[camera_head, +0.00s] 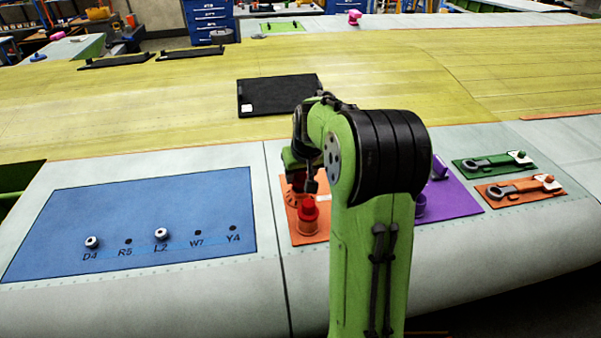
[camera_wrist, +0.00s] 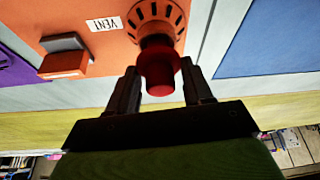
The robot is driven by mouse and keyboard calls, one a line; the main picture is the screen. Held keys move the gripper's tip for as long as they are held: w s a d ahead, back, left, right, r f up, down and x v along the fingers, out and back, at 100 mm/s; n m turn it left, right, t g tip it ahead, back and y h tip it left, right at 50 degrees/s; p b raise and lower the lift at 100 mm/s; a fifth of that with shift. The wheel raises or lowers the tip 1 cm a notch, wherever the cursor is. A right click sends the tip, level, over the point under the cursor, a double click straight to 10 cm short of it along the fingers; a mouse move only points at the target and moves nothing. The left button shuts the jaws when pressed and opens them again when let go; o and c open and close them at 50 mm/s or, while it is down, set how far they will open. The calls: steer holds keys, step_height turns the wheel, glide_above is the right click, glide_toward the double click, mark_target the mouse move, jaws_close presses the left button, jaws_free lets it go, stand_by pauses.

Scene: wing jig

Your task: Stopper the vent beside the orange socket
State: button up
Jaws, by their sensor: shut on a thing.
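My gripper (camera_wrist: 160,85) is shut on a red stopper (camera_wrist: 160,68), which sits between its two dark fingers in the wrist view. The vent (camera_wrist: 154,20), a ring of dark slots on an orange panel (camera_wrist: 110,50), lies beyond the stopper's far end. The stopper covers part of the ring, and I cannot tell whether it touches or enters it. A white VENT label (camera_wrist: 103,23) is beside the ring. In the head view my gripper (camera_head: 306,184) is over the orange panel (camera_head: 308,239), partly hidden by my arm. A red knob-like piece (camera_head: 308,212) stands upright at the panel's near part.
An orange block with a grey top (camera_wrist: 65,60) stands on the panel. A blue panel (camera_head: 130,215) with two white plugs is left; a purple panel (camera_head: 455,196) is right. Green (camera_head: 490,163) and orange (camera_head: 520,190) tool plates lie farther right. A black mat (camera_head: 275,95) lies behind.

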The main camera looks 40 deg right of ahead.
steer(key=shift+f+b, duration=0.8)
steer(key=shift+f, duration=0.2)
steer(key=o, duration=1.1)
steer(key=shift+r, duration=0.1)
steer(key=p+v, duration=0.2)
steer(key=v, duration=1.3)
steer(key=shift+s+r, duration=0.15)
steer(key=shift+r, duration=0.15)
steer(key=shift+f, duration=0.1)
